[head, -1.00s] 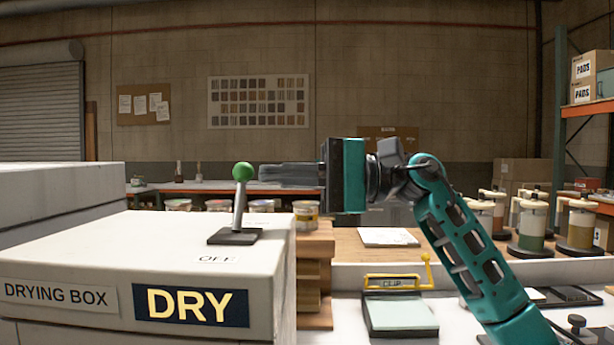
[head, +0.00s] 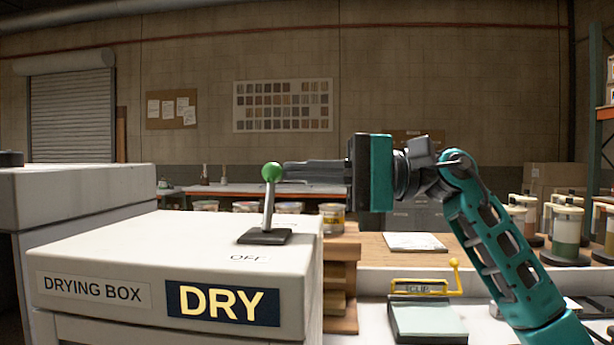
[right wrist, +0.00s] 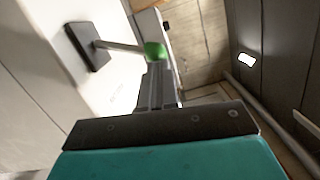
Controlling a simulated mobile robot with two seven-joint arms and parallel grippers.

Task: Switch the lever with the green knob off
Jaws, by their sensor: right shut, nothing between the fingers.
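The lever with the green knob (head: 271,173) stands on a dark square base (head: 264,237) on top of the white drying box (head: 130,240). Its rod is nearly upright in the head view, and the word OFF is printed on the box top in front of the base. My right gripper (head: 287,169) is shut and empty, pointing left, with its fingertips close by the right side of the knob. In the right wrist view the green knob (right wrist: 155,51) shows just beyond the fingertips (right wrist: 158,70); I cannot tell whether they touch. My left gripper is not in view.
Wooden blocks (head: 340,280) are stacked at the box's right side, with a can (head: 332,218) behind. A pad with a yellow clip (head: 428,317) lies on the table to the right. The air above the box around the lever is free.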

